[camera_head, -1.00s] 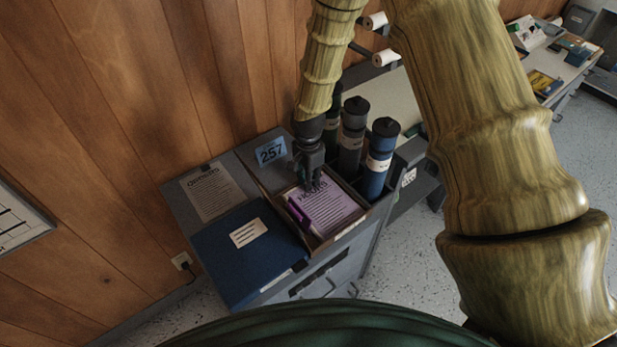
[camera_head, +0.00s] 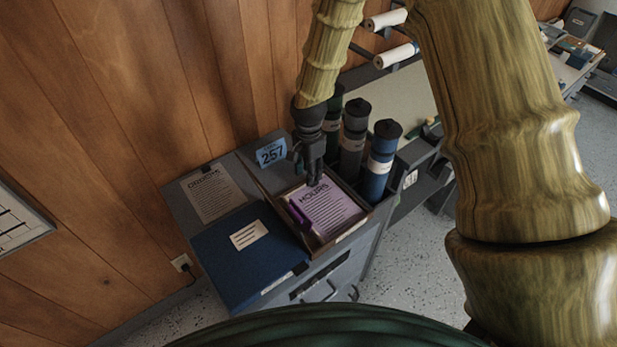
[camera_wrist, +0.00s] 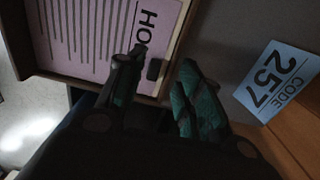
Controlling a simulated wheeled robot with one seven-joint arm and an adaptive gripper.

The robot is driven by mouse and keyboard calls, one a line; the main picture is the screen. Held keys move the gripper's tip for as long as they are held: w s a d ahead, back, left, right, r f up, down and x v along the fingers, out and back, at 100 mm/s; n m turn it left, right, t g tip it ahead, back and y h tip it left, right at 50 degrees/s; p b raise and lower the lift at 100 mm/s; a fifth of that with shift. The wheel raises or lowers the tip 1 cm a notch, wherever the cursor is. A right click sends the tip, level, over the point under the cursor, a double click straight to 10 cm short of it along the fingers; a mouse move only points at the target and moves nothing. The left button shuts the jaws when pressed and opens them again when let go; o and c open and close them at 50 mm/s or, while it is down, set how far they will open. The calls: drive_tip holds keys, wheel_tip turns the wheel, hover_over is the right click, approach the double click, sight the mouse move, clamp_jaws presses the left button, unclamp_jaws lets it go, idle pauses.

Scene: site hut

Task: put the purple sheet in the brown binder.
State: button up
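The purple sheet (camera_head: 334,211), headed HOURS, lies face up in a shallow brown-rimmed tray (camera_head: 349,233) on a grey cabinet. It shows partly in the wrist view (camera_wrist: 85,42), inside the tray's rim. My gripper (camera_head: 314,183) points down at the tray's back edge, by the sheet's heading. In the wrist view its two dark fingers (camera_wrist: 163,66) are apart, with no sheet between them. A small dark piece shows between them at the rim. I see no brown binder in these frames.
A dark blue binder (camera_head: 236,270) lies left of the tray. A darker purple strip (camera_head: 298,214) lies at the sheet's left edge. Blue (camera_head: 377,170) and dark (camera_head: 352,145) tubes stand closely on the right. A CODE 257 card (camera_head: 271,153) stands behind, near the wooden wall.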

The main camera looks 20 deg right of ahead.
wheel_tip(320, 180, up, 9)
drive_tip(key=b, duration=0.2)
idle(0.4)
